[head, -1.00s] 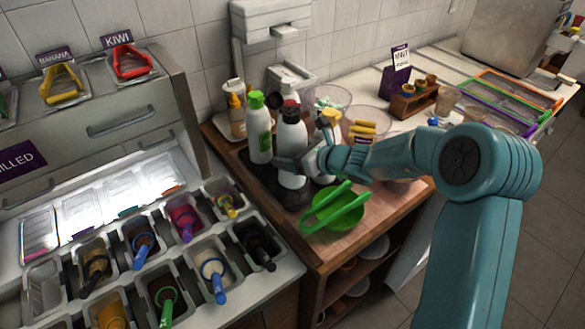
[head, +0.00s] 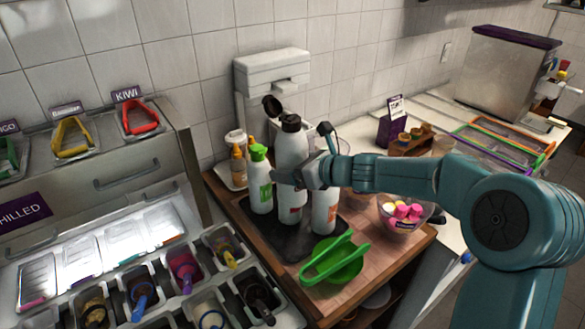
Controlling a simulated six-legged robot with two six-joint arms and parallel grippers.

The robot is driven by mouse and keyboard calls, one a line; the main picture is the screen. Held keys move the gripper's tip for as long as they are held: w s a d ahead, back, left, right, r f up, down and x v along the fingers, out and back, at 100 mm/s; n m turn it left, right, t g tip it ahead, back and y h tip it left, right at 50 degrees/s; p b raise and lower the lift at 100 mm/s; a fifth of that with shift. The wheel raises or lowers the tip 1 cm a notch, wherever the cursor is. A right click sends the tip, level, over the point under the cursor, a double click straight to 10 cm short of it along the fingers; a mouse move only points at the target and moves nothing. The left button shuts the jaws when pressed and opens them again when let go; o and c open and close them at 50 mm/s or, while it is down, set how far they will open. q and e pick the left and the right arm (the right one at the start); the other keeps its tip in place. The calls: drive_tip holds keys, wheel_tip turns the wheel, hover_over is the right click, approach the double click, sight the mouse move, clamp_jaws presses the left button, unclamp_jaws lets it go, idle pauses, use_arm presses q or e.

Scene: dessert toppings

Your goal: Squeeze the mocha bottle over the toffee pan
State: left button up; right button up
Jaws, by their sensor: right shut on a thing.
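My right gripper (head: 287,179) reaches in from the right and is shut around the middle of a tall white bottle with a black cap (head: 291,151). That bottle looks upright, among other bottles on a black mat; its label is too small to read, so I cannot tell whether it is the mocha one. A white bottle with a green cap (head: 261,187) stands just left of it, and another white bottle with a dark top (head: 325,209) stands to its right. Several topping pans with coloured-handled utensils sit at lower left; I cannot tell which is toffee. My left gripper is out of view.
A green bowl with green tongs (head: 335,262) stands in front of the bottles on the wooden cart. A clear bowl of pink and yellow pieces (head: 404,213) is to the right. The chilled topping counter (head: 175,235) lies left of the cart.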

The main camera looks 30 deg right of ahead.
sight(302, 141)
wheel_tip(302, 141, up, 3)
drive_tip(key=shift+r+p, duration=0.15)
drive_tip(key=shift+p, duration=0.95)
drive_tip(key=shift+r, duration=2)
drive_tip(key=shift+w, duration=0.1)
drive_tip(key=shift+s, duration=0.2)
